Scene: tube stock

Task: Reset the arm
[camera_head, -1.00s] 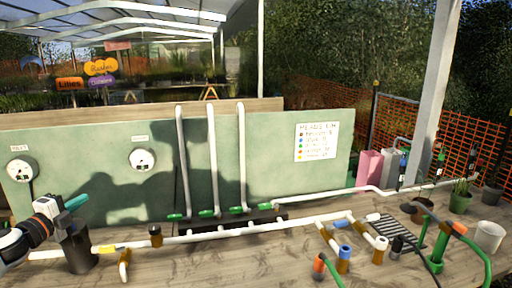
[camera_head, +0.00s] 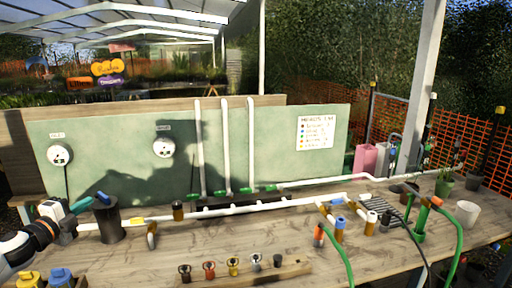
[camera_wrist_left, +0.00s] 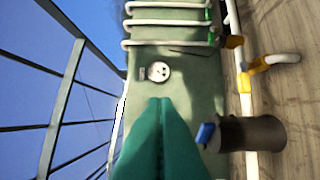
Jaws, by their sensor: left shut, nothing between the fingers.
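My left gripper (camera_head: 84,204) is at the left of the head view, above the table, its teal fingers together and empty. In the left wrist view the shut fingers (camera_wrist_left: 160,103) point toward the green panel (camera_wrist_left: 178,75). A dark cylindrical cup (camera_head: 110,222) stands on the table just right of the gripper, with a blue piece (camera_head: 102,197) at its top. The cup (camera_wrist_left: 252,133) and blue piece (camera_wrist_left: 205,132) also show beside the fingers in the left wrist view, apart from them. My right gripper is not in view.
White pipes (camera_head: 245,208) with fittings run along the wooden table (camera_head: 210,240). The green panel (camera_head: 110,185) stands behind. A wooden rack (camera_head: 240,275) with several coloured rings is at the front. Hoses and pots, including a white pot (camera_head: 466,213), are at right.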

